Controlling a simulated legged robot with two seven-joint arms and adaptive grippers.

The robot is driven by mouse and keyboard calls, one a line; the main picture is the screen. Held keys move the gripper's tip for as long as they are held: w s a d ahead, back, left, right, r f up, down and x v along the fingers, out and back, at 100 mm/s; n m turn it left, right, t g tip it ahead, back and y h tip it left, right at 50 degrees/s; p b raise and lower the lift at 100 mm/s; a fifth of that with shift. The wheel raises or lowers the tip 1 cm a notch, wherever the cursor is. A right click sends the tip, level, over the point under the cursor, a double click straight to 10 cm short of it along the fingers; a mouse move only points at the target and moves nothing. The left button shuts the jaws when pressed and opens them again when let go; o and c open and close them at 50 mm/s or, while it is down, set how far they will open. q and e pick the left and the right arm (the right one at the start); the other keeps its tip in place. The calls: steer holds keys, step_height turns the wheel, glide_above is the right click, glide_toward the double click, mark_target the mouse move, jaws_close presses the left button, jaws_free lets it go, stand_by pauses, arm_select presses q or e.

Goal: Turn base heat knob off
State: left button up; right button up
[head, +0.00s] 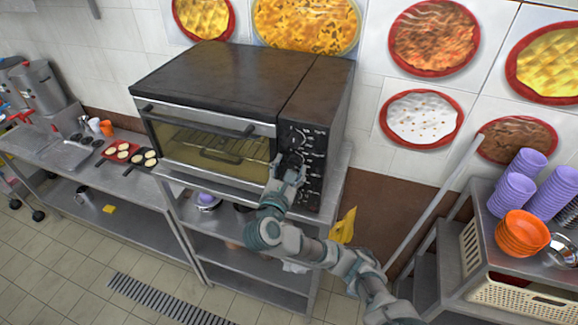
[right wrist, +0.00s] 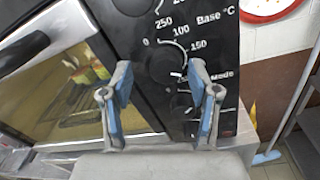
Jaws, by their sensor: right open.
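The oven (head: 215,80) stands on a metal shelf unit. Its dark control panel (head: 306,140) on the right carries a column of knobs. In the right wrist view the panel (right wrist: 140,28) shows "Base °C" with a heat scale, and the dark base heat knob (right wrist: 163,63) sits below it. Its pointer is too dark to read. My right gripper (head: 289,170) is at the panel and hides part of it in the head view. In the right wrist view the gripper (right wrist: 160,80) is open, its fingers on either side of the knob; contact cannot be told. My left gripper is out of view.
The oven door (head: 212,150) is closed, with its handle (head: 195,120) left of my gripper. Red-rimmed food pictures (head: 432,38) hang on the wall. A yellow object (head: 344,226) is beside the shelf unit.

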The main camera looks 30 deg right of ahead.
steer(key=shift+d, duration=0.2)
steer(key=shift+c, duration=0.3)
steer(key=shift+d, duration=0.2)
steer(key=c, duration=0.4)
steer(key=shift+d+f, duration=0.1)
steer(key=shift+d, duration=0.1)
steer(key=c, duration=0.7)
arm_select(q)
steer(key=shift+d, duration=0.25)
arm_select(e)
steer(key=shift+a, duration=0.1)
